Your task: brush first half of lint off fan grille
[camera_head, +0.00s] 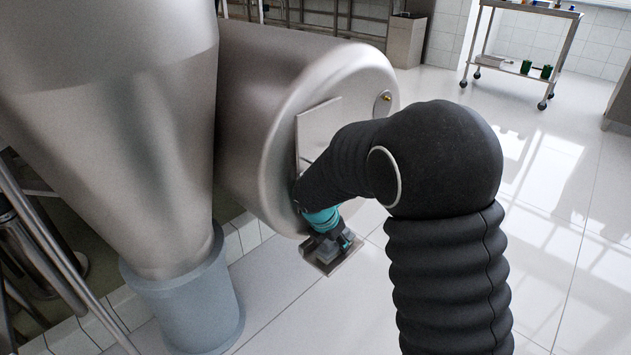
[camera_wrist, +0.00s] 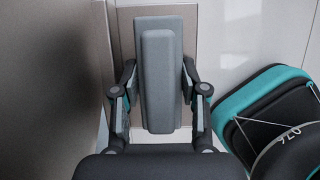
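My gripper (camera_wrist: 160,90) shows in the wrist view with its two fingers on either side of a grey block with a raised grey bar, which looks like the brush (camera_wrist: 158,75). The fingers appear closed against its sides. Its bristles are hidden. In the head view, my gripper (camera_head: 331,243) is low beside the end of the steel drum, holding the grey block above a small brownish-grey flat plate (camera_head: 325,268). Whether it touches this plate cannot be told. No fan grille or lint can be made out clearly.
The large steel drum (camera_head: 262,90) is left of my arm, with a flat panel (camera_head: 318,120) on its end. A steel cone (camera_head: 150,130) ends in a grey bin (camera_head: 190,300). A wheeled cart (camera_head: 520,66) stands at back right. The white tiled floor (camera_head: 560,200) is open at right.

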